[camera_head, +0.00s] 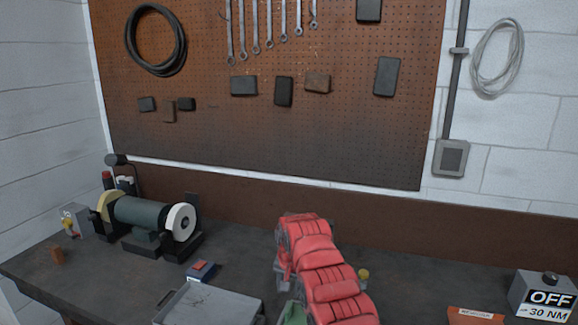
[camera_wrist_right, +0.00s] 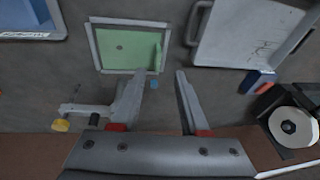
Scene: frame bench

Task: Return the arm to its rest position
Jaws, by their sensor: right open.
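My right arm, in red padded covers, reaches up over the bench in the head view. Its fingers are mostly hidden there behind the arm. The fingers are above the dark bench top, beside a grey square frame with a pale green inside (camera_wrist_right: 128,48). One fingertip appears close to the frame's lower right corner; I cannot tell if it touches. My left arm and gripper are not in view.
A bench grinder (camera_head: 140,220) stands at the left, near a red and blue block (camera_head: 202,271) and a grey tray (camera_head: 215,305). A yellow knob (camera_head: 363,274) is just right of my arm. A box marked OFF (camera_head: 543,295) stands at the right. A pegboard (camera_head: 270,130) hangs behind.

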